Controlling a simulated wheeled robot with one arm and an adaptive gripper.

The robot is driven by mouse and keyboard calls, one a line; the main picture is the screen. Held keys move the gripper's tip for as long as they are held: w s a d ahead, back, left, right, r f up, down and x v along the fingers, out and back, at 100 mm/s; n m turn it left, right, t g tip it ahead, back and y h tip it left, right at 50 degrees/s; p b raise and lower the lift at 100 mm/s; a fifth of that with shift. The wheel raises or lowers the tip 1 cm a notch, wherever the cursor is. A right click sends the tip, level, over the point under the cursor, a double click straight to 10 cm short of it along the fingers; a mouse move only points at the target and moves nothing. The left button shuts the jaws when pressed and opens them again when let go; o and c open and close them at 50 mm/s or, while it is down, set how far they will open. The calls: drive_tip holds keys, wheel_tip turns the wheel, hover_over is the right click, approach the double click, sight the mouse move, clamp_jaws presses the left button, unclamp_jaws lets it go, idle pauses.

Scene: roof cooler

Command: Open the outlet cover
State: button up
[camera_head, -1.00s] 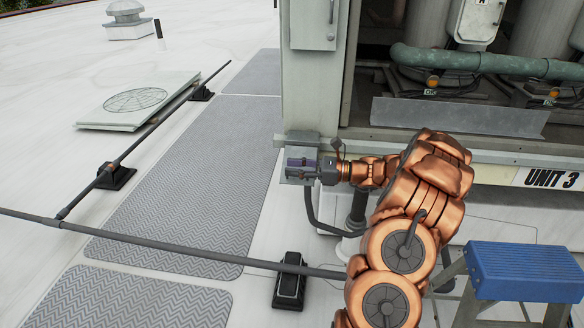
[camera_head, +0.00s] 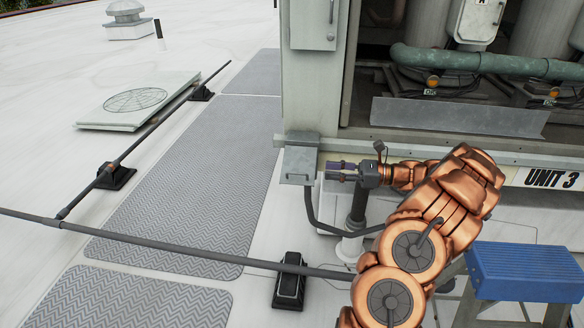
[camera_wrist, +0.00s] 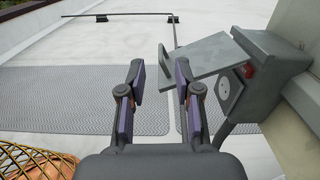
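The outlet box (camera_head: 302,140) is a small grey box low on the corner of the unit. It also shows at the right in the wrist view (camera_wrist: 272,68). Its grey cover (camera_wrist: 205,58) is raised and sticks out from the box at a tilt. Below the cover, the pale outlet face (camera_wrist: 230,92) is exposed, with a red part beside it. In the head view the cover (camera_head: 299,165) hides the outlet. My gripper (camera_head: 333,171) is just right of the box, apart from it. Its two purple-padded fingers (camera_wrist: 160,78) are spread, with nothing between them.
A grey conduit (camera_head: 312,210) curves down from beneath the box. A blue step stool (camera_head: 525,270) stands at the lower right, near my arm. A dark pipe (camera_head: 180,255) on black supports crosses the roof.

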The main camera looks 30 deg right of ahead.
sight(297, 174)
drive_tip(key=shift+f, duration=0.15)
drive_tip(key=a+n+b, duration=0.1)
drive_tip(key=n+b, duration=0.1)
drive_tip(key=b, duration=0.3)
drive_tip(key=w+f+n+b, duration=0.1)
drive_tip(key=n+b, duration=0.1)
drive_tip(key=b, duration=0.3)
drive_tip(key=w+a+f+n+b, duration=0.1)
drive_tip(key=n+b, duration=0.1)
drive_tip(key=b, duration=0.3)
drive_tip(key=shift+w+a+n, duration=0.2)
drive_tip(key=shift+a+n, duration=0.1)
drive_tip(key=shift+b+x, duration=0.75)
drive_tip(key=shift+x, duration=2.85)
clamp_jaws()
